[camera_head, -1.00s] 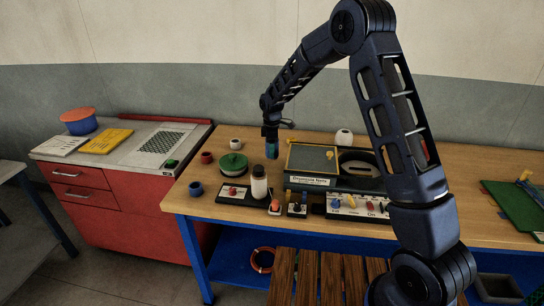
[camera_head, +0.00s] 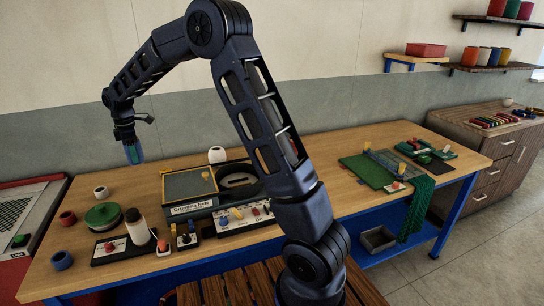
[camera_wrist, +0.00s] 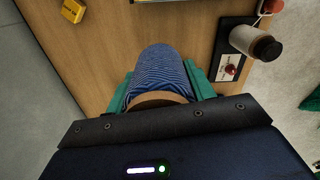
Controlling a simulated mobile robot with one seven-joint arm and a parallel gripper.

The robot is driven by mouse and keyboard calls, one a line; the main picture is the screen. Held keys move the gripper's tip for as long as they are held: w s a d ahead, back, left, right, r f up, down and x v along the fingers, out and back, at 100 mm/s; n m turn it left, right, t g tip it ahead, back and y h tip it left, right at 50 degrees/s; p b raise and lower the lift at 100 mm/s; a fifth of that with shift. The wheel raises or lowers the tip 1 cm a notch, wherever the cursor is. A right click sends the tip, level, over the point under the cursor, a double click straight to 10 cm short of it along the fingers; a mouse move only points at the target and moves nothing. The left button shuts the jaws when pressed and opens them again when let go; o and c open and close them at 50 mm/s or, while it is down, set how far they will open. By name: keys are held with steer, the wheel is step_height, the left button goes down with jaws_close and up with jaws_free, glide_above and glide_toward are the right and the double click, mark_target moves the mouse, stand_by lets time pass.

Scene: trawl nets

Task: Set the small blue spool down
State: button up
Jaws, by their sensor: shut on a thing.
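The small blue spool (camera_wrist: 157,72), wound with striped blue thread and with a tan end, fills the space between my gripper's green fingers (camera_wrist: 163,84) in the wrist view. My gripper (camera_head: 134,154) is shut on it. In the head view, my gripper points down near the left back of the wooden table (camera_head: 327,193), and the blue spool (camera_head: 133,152) shows only as a small patch between the fingers. The wrist view shows the spool over the table top; I cannot tell its exact height.
White (camera_head: 101,192), dark red (camera_head: 67,218) and blue (camera_head: 62,261) small round pieces stand at the table's left.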

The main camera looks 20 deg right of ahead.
steer(key=w+d+m, duration=0.4)
steer(key=w+d, duration=0.2)
steer(key=d, duration=0.8)
steer(key=w+d+m, duration=0.3)
steer(key=w+d, duration=0.2)
steer(key=d, duration=0.9)
steer(key=w+d+m, duration=0.4)
steer(key=w+d, duration=0.2)
steer(key=d, duration=0.7)
steer(key=s+d+m, duration=0.4)
steer(key=d, duration=1.1)
steer(key=s+d+m, duration=0.3)
steer(key=s+d, duration=0.1)
steer(key=d, duration=1.2)
steer(key=s+d+m, duration=0.4)
steer(key=d, duration=1.1)
steer(key=f, duration=1.9)
steer(key=shift+w+f, duration=0.2)
steer(key=shift+f, duration=0.15)
steer(key=shift+f, duration=0.15)
steer(key=o, duration=0.8)
steer(key=shift+o, duration=1.1)
